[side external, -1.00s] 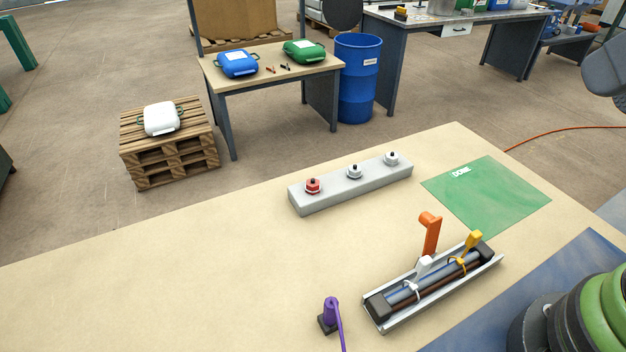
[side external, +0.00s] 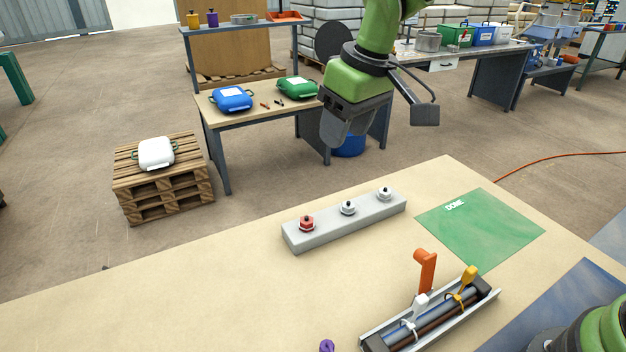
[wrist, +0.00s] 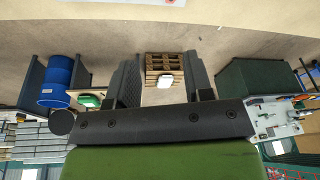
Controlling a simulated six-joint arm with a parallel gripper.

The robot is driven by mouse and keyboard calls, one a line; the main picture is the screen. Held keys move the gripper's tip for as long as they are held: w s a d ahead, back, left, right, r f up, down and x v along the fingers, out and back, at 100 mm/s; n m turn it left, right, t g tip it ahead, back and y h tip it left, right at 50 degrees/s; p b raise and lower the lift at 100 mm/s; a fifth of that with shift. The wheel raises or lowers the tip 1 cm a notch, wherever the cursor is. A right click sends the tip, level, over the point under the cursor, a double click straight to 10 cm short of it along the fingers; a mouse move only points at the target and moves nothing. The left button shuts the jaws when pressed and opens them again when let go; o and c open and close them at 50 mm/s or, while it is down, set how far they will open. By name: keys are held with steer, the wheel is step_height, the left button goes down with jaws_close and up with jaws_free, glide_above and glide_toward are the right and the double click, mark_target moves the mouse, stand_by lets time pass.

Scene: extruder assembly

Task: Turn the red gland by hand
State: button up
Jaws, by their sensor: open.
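The red gland (side external: 306,224) sits at the left end of a grey block (side external: 345,222) on the table, with a dark stem on top. Two white glands, one in the middle (side external: 348,208) and one at the right end (side external: 384,194), sit on the same block. My gripper (side external: 345,134) is high above and behind the block, apart from all the glands. In the wrist view my gripper (wrist: 162,82) has its two dark fingers wide apart with nothing between them. The glands do not show in the wrist view.
A metal tray (side external: 440,322) with tubes, white and yellow clips stands at the front right, beside an orange upright part (side external: 426,270). A purple part (side external: 326,346) is at the bottom edge. A green mat (side external: 480,228) lies right of the block. The table's left part is clear.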

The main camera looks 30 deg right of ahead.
steer(key=n+g, duration=0.1)
steer(key=n, duration=0.1)
glide_toward(307, 220)
steer(key=shift+h, duration=0.3)
steer(key=shift+w+a+f, duration=0.2)
steer(key=shift+f, duration=1.2)
steer(key=shift+w+a+f, duration=0.15)
steer(key=shift+w+f, duration=0.1)
steer(key=shift+f, duration=1.2)
steer(key=shift+w+a+f, duration=0.2)
steer(key=shift+f, duration=1.2)
steer(key=c, duration=0.7)
